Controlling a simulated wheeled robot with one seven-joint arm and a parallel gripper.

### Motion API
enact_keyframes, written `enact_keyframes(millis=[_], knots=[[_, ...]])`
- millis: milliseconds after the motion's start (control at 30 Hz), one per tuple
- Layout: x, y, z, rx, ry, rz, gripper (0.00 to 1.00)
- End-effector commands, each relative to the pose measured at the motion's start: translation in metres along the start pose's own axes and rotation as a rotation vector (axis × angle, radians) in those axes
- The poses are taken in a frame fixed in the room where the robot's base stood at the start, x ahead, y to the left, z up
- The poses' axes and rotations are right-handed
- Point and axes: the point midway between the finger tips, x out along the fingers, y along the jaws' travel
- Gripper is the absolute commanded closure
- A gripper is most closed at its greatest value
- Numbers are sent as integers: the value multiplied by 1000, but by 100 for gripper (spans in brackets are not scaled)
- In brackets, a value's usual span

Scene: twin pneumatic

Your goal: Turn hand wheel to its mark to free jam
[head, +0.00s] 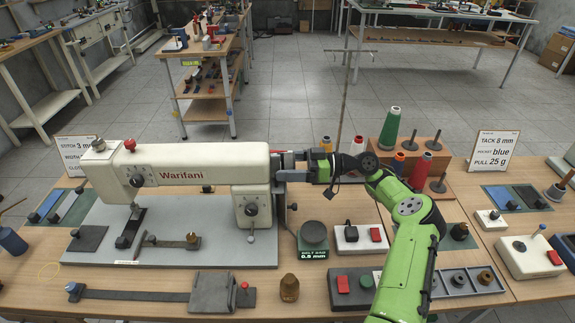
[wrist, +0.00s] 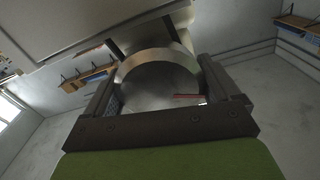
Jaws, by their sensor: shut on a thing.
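The cream sewing machine (head: 205,168) marked "Warifani" stands on a grey base plate on the bench. My gripper (head: 287,167) is at the right end of its upper arm, where it hides most of the hand wheel. In the wrist view the hand wheel (wrist: 158,62) shows as a round metallic rim between the two jaws of my gripper (wrist: 160,92), which are shut on it. A short red line (wrist: 187,97) shows near the right jaw; I cannot tell whether it is on the wheel or beside it.
A wooden spool stand (head: 440,160) with thread cones is behind my arm. A card (head: 77,155) stands at the left. Tools and small parts fill the bench front.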

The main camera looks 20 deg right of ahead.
Motion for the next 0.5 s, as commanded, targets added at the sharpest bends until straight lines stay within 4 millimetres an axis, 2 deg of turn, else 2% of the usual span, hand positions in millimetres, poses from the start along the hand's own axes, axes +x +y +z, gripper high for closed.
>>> enact_keyframes(millis=[267,500], knots=[[0,0,-1,106,1,-1,41],[0,0,-2,302,2,0,42]])
